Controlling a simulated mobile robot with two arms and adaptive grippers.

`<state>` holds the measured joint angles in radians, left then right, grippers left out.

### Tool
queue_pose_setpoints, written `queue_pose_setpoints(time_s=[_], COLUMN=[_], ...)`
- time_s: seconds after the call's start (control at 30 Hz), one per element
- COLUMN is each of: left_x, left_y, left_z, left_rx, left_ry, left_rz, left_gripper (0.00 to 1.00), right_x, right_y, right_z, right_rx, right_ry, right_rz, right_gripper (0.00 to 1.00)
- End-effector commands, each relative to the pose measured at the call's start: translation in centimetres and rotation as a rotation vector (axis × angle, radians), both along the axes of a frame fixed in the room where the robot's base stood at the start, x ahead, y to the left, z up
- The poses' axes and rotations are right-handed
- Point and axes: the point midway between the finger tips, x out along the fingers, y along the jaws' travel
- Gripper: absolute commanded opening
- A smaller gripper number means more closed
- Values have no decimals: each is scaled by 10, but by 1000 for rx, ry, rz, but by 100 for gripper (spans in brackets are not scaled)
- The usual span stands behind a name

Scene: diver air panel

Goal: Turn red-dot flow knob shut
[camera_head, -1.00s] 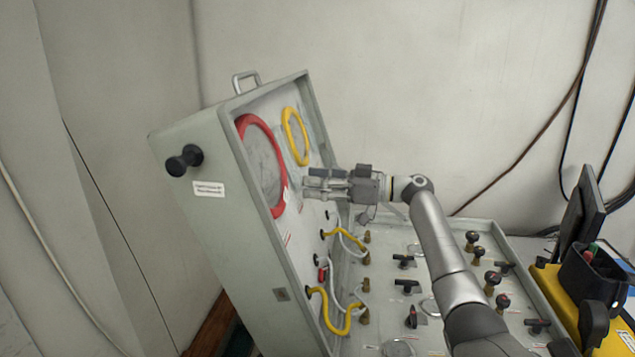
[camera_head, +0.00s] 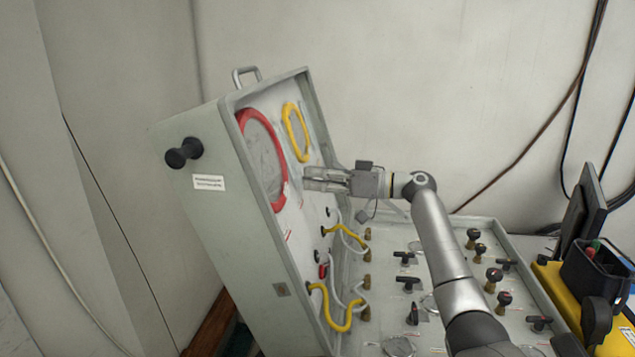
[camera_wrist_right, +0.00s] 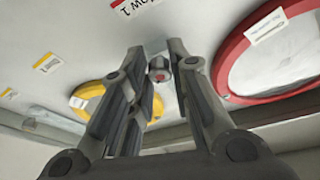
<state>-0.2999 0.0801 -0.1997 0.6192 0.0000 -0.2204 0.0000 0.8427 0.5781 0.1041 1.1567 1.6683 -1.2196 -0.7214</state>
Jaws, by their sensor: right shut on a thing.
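The red-dot flow knob (camera_wrist_right: 158,70) is a small grey knob with a red dot on its side, seen in the wrist view between my fingertips. It stands out from the upright panel of the case. My right gripper (camera_wrist_right: 157,62) is shut on this knob, one finger on each side. In the head view my right gripper (camera_head: 306,180) reaches left to the panel, right of the red-ringed gauge; its fingers hide the knob there. My left gripper is in neither view.
The red-ringed gauge (camera_head: 241,118) and yellow-ringed gauge (camera_head: 288,116) flank the gripper. A label ending "OW 1" (camera_wrist_right: 133,4) is near the knob. Yellow hoses (camera_head: 345,236) hang below. The lower panel (camera_head: 385,318) carries several black valve handles. A yellow unit (camera_head: 560,290) stands right.

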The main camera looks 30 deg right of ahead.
Motion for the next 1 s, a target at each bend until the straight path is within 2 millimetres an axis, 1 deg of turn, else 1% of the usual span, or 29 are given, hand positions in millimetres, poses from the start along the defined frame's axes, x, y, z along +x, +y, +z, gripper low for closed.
queue_pose_setpoints(time_s=[0.1,0.27,0.6,0.8,1.0], left_x=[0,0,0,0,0], left_y=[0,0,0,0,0], left_z=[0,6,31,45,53], left_rx=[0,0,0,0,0], left_ry=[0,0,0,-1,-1], left_rz=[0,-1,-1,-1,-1], left_gripper=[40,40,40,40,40], right_x=[-1,-1,-2,-2,-2], right_y=[0,1,1,2,2], right_z=[1,4,7,8,7], right_rx=[60,148,318,391,436], right_ry=[80,195,421,515,573], right_rz=[-35,-82,-175,-213,-236], right_gripper=[0,0,0,0,0])
